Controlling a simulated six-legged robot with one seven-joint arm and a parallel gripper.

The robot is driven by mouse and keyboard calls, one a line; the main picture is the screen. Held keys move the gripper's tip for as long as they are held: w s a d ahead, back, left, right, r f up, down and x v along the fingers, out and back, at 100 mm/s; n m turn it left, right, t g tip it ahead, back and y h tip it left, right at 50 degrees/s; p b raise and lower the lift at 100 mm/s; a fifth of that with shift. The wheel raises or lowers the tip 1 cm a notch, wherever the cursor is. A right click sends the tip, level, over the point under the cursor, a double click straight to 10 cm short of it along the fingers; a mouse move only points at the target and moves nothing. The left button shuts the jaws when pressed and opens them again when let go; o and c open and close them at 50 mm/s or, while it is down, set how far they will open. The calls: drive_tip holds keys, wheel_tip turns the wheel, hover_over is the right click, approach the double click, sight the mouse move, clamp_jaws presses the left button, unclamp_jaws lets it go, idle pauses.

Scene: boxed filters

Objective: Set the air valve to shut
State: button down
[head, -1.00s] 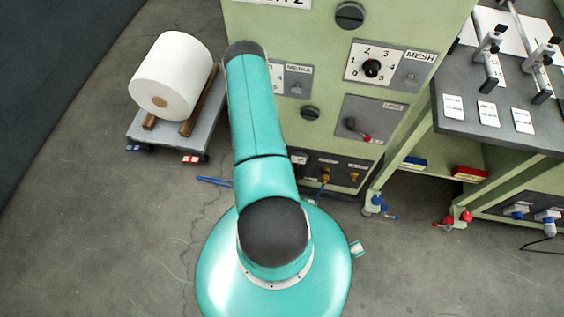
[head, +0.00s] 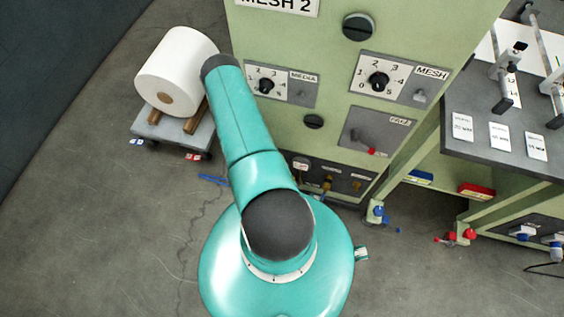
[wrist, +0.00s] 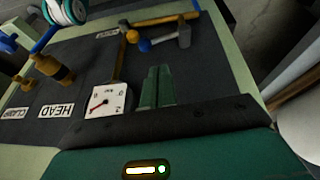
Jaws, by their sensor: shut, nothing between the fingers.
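In the wrist view, a dark panel holds a brass pipe with a grey lever-like handle (wrist: 183,32) and blue and yellow round ends beside it. This looks like the air valve, but its label (wrist: 107,33) is too oblique to read surely and the setting is unclear. My gripper (wrist: 158,72) is shut and empty, its green fingers together over the panel, apart from the handle in the picture. A square white gauge (wrist: 107,100) sits left of the fingers. In the head view the lower panel (head: 340,176) is partly behind my arm, and my gripper is hidden.
Brass fittings (wrist: 50,68) stand near the HEAD label in the wrist view. In the head view, the green cabinet (head: 310,60) carries dials. A white roll (head: 175,70) on a low cart is at left, a bench (head: 500,170) at right. Grey floor is open in front.

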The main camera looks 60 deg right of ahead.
drive_tip(key=s+x, duration=0.1)
drive_tip(key=x, duration=0.6)
drive_tip(key=shift+a+f, duration=0.2)
drive_tip(key=shift+f, duration=0.05)
drive_tip(key=shift+s+d+f, duration=0.15)
drive_tip(key=shift+s+f, duration=0.5)
drive_tip(key=shift+f, duration=0.15)
drive_tip(key=shift+r, duration=0.15)
